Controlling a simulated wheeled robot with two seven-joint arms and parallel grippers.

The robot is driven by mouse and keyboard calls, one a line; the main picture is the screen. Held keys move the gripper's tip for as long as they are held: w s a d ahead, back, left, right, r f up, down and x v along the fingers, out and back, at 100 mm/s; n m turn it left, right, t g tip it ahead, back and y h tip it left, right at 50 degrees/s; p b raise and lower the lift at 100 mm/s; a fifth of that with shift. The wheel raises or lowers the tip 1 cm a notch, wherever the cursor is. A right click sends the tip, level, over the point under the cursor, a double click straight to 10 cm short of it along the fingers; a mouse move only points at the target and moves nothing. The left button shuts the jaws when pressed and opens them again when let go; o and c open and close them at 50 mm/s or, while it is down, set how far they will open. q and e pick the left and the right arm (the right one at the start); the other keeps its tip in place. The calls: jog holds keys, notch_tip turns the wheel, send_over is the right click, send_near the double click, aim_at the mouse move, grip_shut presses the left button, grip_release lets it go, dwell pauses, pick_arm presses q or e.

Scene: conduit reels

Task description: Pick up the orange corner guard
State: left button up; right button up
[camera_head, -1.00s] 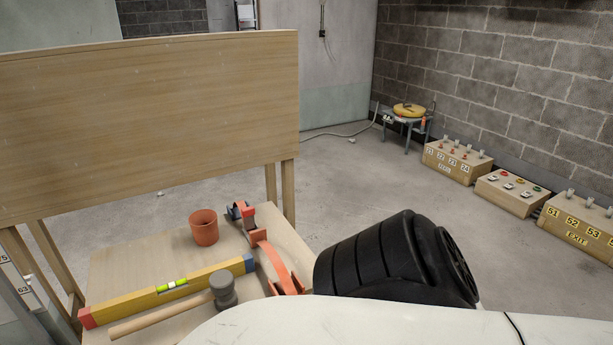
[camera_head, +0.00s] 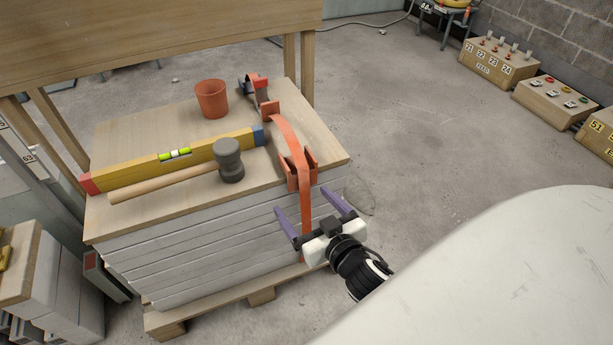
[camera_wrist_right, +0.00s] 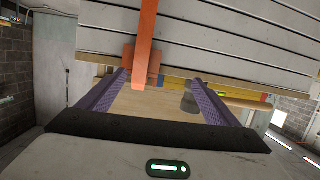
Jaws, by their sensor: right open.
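The orange corner guard (camera_head: 289,178) sits on the near right edge of the stack's top, under an orange strap (camera_head: 288,135) that runs over the top and down the side. In the right wrist view the guard (camera_wrist_right: 128,58) shows ahead, partly hidden by the strap (camera_wrist_right: 148,30). My right gripper (camera_head: 300,198) is open and empty, its purple fingers spread either side of the hanging strap, just short of and below the guard. In its wrist view the gripper (camera_wrist_right: 158,76) has the guard nearer the left finger. My left gripper is out of view.
The stack of grey boards (camera_head: 200,262) stands on a wooden pallet (camera_head: 262,296). On its top lie a yellow level (camera_head: 125,172), a mallet (camera_head: 229,160), a terracotta pot (camera_head: 212,98) and a strap buckle (camera_head: 262,97). Bare floor (camera_head: 420,130) lies to the right.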

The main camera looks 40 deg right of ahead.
aim_at(293, 156)
jog(key=w+d+t+b, duration=0.1)
jog(key=w+d, duration=0.1)
jog(key=w, duration=0.1)
jog(key=w+d+r+t+h+b, duration=0.1)
jog(key=w, duration=0.1)
jog(key=w+d+r+m+b, duration=0.1)
jog(key=w+d, duration=0.1)
jog(key=w, duration=0.1)
jog(key=shift+w+d+t+b, duration=0.3)
jog(key=shift+w+t, duration=0.05)
jog(key=shift+t, duration=0.05)
jog(key=shift+h, duration=0.4)
jog(key=shift+x, duration=3.1)
jog(key=shift+f, duration=0.2)
jog(key=shift+c, duration=0.4)
jog(key=c, duration=1.1)
